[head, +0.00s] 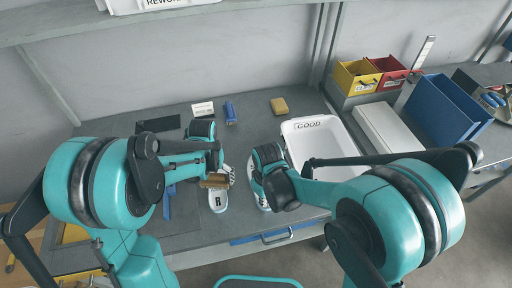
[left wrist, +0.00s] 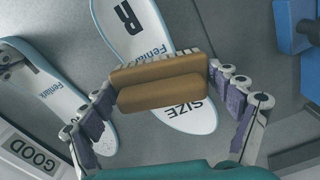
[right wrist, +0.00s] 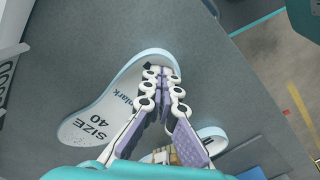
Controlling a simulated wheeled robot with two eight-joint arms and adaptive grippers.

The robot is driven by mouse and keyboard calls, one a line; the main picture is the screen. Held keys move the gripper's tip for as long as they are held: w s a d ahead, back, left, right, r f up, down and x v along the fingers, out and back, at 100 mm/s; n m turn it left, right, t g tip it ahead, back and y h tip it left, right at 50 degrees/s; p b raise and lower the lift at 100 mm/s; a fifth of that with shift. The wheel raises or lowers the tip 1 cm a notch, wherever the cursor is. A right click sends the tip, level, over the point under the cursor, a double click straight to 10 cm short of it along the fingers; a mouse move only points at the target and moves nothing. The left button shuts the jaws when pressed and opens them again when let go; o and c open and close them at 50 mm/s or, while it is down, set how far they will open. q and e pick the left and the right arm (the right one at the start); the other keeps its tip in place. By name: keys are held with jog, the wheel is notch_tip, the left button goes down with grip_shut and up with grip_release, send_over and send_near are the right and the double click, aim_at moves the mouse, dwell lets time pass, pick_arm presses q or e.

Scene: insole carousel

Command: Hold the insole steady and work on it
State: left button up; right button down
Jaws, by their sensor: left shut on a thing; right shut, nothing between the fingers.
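An insole marked R (head: 217,200) lies on the grey table. In the left wrist view this insole (left wrist: 130,32) shows "Fenlark" and "SIZE". My left gripper (left wrist: 163,82) is shut on a brown brush (left wrist: 160,92), pale bristles showing along its far edge, over the insole's SIZE end. Whether the bristles touch cannot be told. A second insole (right wrist: 92,118), marked "SIZE 40", lies to the right of the first in the head view. My right gripper (right wrist: 162,75) is shut and empty over one end of it; contact is unclear. It partly hides this insole.
A white GOOD tray (head: 329,170) stands right of the insoles. Yellow (head: 352,72), red and blue bins (head: 440,106) stand at the right.

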pick_arm(q)
jog(key=shift+w+d, duration=2.2)
jog(key=shift+w, duration=0.25)
jog(key=shift+w+d, duration=2.25)
jog(key=shift+w, duration=0.15)
jog(key=shift+w+d, duration=2.2)
jog(key=shift+w, duration=0.25)
jog(key=shift+c, duration=0.2)
jog(key=shift+r, duration=0.15)
jog(key=shift+r, duration=0.45)
jog(key=shift+f, duration=0.65)
jog(key=shift+s, duration=0.1)
